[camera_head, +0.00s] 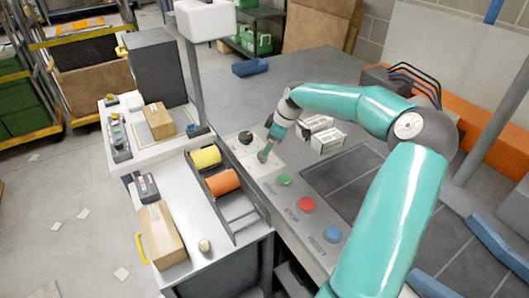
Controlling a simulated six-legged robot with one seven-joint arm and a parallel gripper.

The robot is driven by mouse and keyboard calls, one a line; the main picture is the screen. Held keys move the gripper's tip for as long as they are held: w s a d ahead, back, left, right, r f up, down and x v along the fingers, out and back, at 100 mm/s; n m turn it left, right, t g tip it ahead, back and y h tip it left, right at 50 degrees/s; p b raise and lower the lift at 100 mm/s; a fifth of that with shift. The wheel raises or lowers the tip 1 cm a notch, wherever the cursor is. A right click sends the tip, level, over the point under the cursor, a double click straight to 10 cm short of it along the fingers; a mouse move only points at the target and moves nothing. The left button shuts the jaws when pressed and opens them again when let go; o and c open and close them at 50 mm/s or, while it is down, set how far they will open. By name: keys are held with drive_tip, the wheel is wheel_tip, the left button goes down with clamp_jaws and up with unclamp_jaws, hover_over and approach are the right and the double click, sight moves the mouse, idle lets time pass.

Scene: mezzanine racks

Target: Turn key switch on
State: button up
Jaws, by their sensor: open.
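A round black knob, which looks like the key switch (245,137), sits on a pale square plate (236,152) at the far left end of the grey control panel. The key's angle is too small to make out. My gripper (264,150) points down over the same plate, just right of and nearer than the knob. It is open and looks empty. A gap shows between it and the knob. Its height above the plate is hard to tell.
Green (284,180), red (307,205) and blue (333,235) buttons run along the panel. White boxes (327,139) stand right of my gripper. A rack with yellow (206,157) and orange (222,182) rolls is left. A grey post (194,85) rises behind.

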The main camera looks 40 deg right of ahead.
sight(263, 157)
drive_tip(key=x, duration=0.5)
drive_tip(key=shift+r, duration=0.1)
drive_tip(key=c, duration=1)
